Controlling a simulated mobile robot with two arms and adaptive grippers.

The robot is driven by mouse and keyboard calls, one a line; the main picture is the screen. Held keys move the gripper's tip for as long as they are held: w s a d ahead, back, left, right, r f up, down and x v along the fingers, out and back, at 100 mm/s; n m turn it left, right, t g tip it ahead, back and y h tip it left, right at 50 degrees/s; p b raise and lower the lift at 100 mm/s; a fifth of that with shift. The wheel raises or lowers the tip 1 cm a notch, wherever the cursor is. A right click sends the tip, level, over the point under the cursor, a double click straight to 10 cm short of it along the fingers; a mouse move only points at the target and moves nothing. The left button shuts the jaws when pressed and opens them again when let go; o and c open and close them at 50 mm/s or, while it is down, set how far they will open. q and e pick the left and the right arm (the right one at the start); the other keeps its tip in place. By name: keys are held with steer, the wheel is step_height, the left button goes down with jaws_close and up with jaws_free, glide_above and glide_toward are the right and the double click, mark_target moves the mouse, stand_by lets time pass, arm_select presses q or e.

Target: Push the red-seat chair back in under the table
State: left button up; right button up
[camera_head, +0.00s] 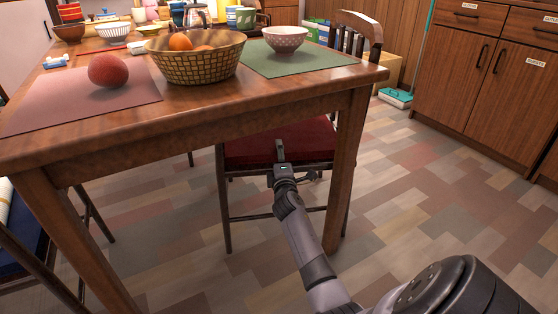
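The red-seat chair (248,150) stands at the right part of the wooden table (215,125). Its red seat shows below the tabletop, partly behind the near right table leg. Its dark wooden backrest (373,29) rises beyond the table's right edge. Part of the seat and the chair's far legs are hidden. My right arm reaches in from the bottom right. Its gripper (281,153) is in front of the seat's near side, with a finger pointing up. I cannot tell whether it touches the seat or how far its fingers are apart. My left gripper is not in view.
On the table are a fruit basket (196,66), a red fruit (108,71), a patterned bowl (285,40) and placemats. A blue-seat chair (22,240) stands at the left. Wooden cabinets (481,60) line the right. The floor (440,190) between table and cabinets is clear.

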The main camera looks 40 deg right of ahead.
steer(key=shift+w, duration=0.1)
jaws_close()
stand_by(1.1)
